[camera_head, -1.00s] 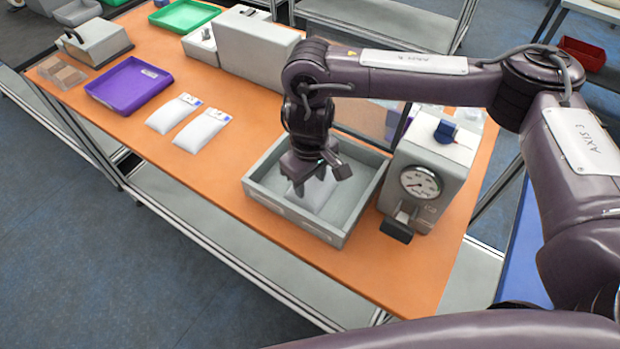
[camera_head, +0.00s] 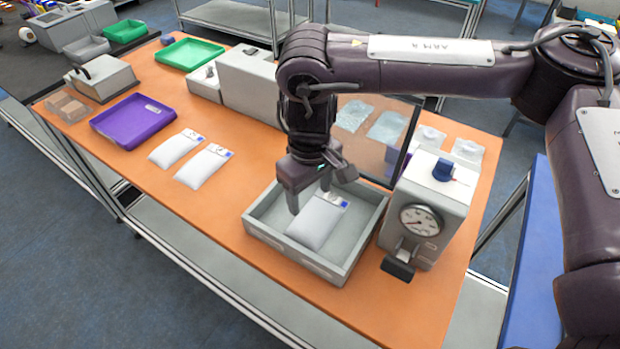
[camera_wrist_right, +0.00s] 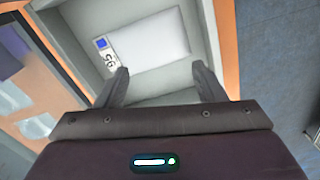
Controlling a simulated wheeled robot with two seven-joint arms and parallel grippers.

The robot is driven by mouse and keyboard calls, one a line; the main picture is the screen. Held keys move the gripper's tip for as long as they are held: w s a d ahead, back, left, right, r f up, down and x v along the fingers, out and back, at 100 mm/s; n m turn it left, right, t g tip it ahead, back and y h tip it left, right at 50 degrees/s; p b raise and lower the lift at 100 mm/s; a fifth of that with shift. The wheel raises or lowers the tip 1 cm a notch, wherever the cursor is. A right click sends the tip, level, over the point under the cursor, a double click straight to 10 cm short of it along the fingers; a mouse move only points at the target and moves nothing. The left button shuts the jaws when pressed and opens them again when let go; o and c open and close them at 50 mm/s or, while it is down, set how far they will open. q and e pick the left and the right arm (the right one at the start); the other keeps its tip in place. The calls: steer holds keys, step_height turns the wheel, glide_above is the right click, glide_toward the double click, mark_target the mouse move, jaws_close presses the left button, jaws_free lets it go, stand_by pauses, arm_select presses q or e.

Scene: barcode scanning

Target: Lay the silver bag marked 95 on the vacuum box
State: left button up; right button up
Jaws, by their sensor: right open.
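The silver bag (camera_head: 315,221) lies flat inside the grey open vacuum box (camera_head: 257,229). In the right wrist view the bag (camera_wrist_right: 152,42) shows a blue-and-white label that reads 95. My right gripper (camera_head: 318,195) is open and empty above the bag's far side, apart from it as far as I can tell. Its two fingers (camera_wrist_right: 160,68) show spread in the wrist view. The vacuum box's clear lid (camera_head: 372,130) is raised at the back. My left gripper is not in view.
A gauge unit (camera_head: 424,210) with a blue knob stands right of the box. Two more silver bags (camera_head: 176,148) (camera_head: 203,167) lie to the left, near a purple tray (camera_head: 120,132) and a green tray (camera_head: 190,46). The orange table (camera_head: 200,215) is clear at front left.

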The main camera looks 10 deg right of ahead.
step_height(320, 180, up, 4)
steer(key=shift+f, duration=0.2)
stand_by(0.5)
